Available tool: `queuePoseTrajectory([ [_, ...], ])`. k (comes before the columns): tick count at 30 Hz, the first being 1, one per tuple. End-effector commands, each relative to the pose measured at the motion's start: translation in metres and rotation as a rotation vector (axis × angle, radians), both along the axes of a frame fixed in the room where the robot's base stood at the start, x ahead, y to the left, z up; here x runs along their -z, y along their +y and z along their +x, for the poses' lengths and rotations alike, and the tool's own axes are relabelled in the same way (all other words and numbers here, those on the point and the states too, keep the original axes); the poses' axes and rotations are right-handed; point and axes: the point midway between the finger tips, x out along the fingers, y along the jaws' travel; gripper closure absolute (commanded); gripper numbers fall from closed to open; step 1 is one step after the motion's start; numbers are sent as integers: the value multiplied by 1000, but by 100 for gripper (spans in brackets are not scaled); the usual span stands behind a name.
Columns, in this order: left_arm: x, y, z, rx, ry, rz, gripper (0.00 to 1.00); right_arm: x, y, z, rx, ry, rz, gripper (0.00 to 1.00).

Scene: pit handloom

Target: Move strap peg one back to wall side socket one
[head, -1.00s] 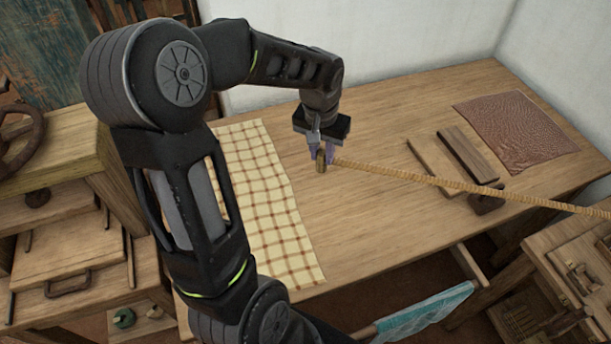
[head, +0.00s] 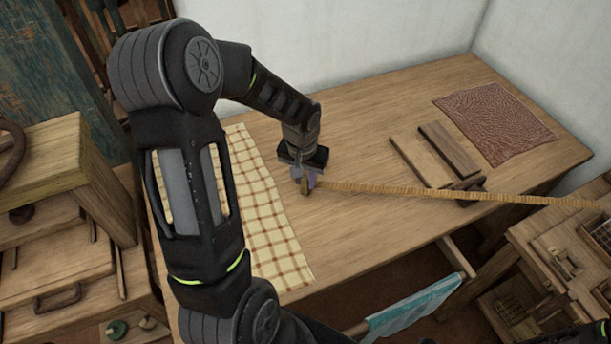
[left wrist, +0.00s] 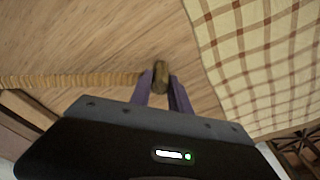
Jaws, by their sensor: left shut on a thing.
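My left gripper (head: 308,183) is shut on a small brown peg (head: 305,188), held over the table near the checked cloth. In the left wrist view the peg (left wrist: 160,77) stands between the purple fingertips (left wrist: 161,92). A long tan woven strap (head: 420,191) runs from the peg to the right, across the table and past its right edge. It enters from the left in the left wrist view (left wrist: 70,80). I cannot pick out wall side socket one. My right gripper is not in view.
The wooden table (head: 350,240) stands against a white wall (head: 370,40). A checked cloth (head: 265,215) lies left of the gripper. A blue cloth (head: 410,305) hangs at the front.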

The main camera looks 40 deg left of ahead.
Motion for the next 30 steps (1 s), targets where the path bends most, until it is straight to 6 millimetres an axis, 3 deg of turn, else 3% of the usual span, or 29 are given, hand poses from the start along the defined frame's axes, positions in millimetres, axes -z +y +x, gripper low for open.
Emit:
queuePoseTrajectory([
  [10, 5, 0, 0, 1, -1, 0, 100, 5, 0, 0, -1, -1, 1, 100],
  [11, 3, 0, 0, 1, -1, 0, 75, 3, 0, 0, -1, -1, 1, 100],
  [18, 2, 0, 0, 1, -1, 0, 55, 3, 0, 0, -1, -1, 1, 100],
  [30, -4, 0, 0, 0, -3, 1, 55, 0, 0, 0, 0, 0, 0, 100],
])
